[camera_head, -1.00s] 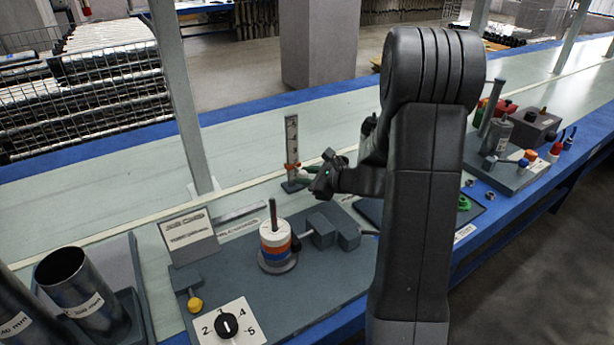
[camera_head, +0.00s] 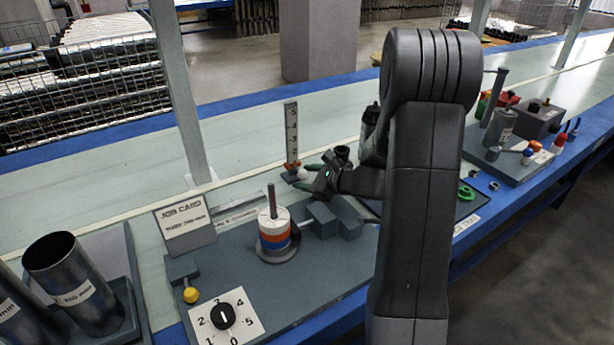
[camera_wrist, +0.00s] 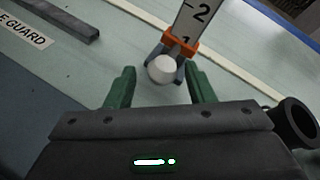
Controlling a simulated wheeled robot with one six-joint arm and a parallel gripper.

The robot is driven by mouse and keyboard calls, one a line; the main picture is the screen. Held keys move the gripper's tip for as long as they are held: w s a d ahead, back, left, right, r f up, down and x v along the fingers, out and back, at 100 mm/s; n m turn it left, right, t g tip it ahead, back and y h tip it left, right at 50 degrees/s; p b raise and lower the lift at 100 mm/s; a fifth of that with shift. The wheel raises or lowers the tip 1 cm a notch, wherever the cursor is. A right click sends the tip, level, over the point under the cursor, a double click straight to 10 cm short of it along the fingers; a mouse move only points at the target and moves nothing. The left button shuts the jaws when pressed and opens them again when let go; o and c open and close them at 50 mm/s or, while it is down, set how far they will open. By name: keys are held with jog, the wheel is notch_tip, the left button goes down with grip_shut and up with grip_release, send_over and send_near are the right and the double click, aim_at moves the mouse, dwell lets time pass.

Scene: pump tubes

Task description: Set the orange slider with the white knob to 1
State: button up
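The orange slider (camera_head: 292,166) sits low on an upright white number scale (camera_head: 291,125) with a dark edge. In the wrist view the slider (camera_wrist: 182,46) is level with the 1, partly covering it, with the 2 above. Its white knob (camera_head: 303,174) faces my gripper. In the wrist view the knob (camera_wrist: 162,69) lies between and slightly beyond the green fingertips, with a gap on each side. My gripper (camera_wrist: 162,86) is open and empty. In the head view my gripper (camera_head: 312,184) is just right of the scale's foot.
On the grey board stand a post with coloured rings (camera_head: 274,238), grey blocks (camera_head: 330,220), a job card (camera_head: 185,225) and a numbered dial (camera_head: 223,317). Metal tubes (camera_head: 75,280) stand at left. A dark tube end (camera_wrist: 297,117) is right of my gripper.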

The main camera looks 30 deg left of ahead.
jog(key=shift+r, duration=0.15)
jog(key=shift+d+r, duration=0.1)
jog(key=shift+d, duration=0.15)
jog(key=p+v, duration=0.3)
jog(key=v, duration=1)
jog(key=shift+s+d, duration=0.15)
jog(key=b+x, duration=0.3)
jog(key=x, duration=1.1)
jog(key=shift+r+p, duration=0.35)
jog(key=shift+r, duration=0.1)
